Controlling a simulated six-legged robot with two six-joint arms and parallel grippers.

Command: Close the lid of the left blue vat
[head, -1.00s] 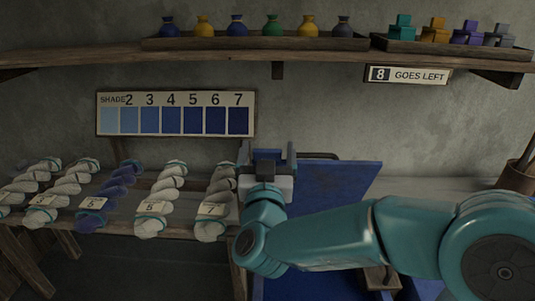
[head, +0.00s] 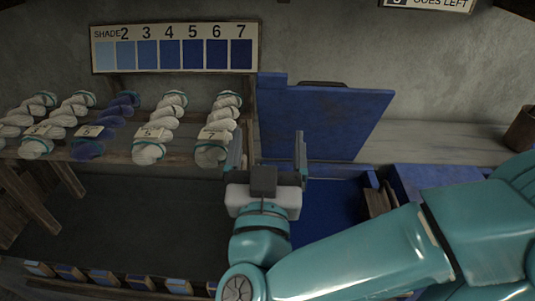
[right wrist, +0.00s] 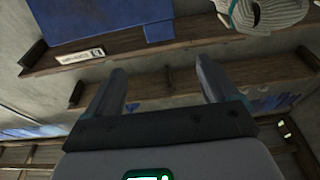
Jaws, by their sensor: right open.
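The lid (head: 325,120) of the left blue vat is a flat blue panel, standing raised and leaning back against the wall, with a dark bar at its top edge. Below it, the vat's dark blue inside (head: 335,200) shows open, partly hidden by my right arm. My right gripper (head: 270,155) is open and empty, its fingers pointing up in front of the lid's lower left part. In the right wrist view the open fingers (right wrist: 160,75) have nothing between them, and a blue panel (right wrist: 85,20), which looks like the lid, lies beyond them. My left gripper is not in view.
A shelf (head: 115,158) with several yarn skeins stands left of the vat. Another blue vat part (head: 435,178) is at right, beside a wooden piece (head: 378,200). A shade chart (head: 175,48) hangs on the wall. A bare ledge (head: 445,145) runs behind.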

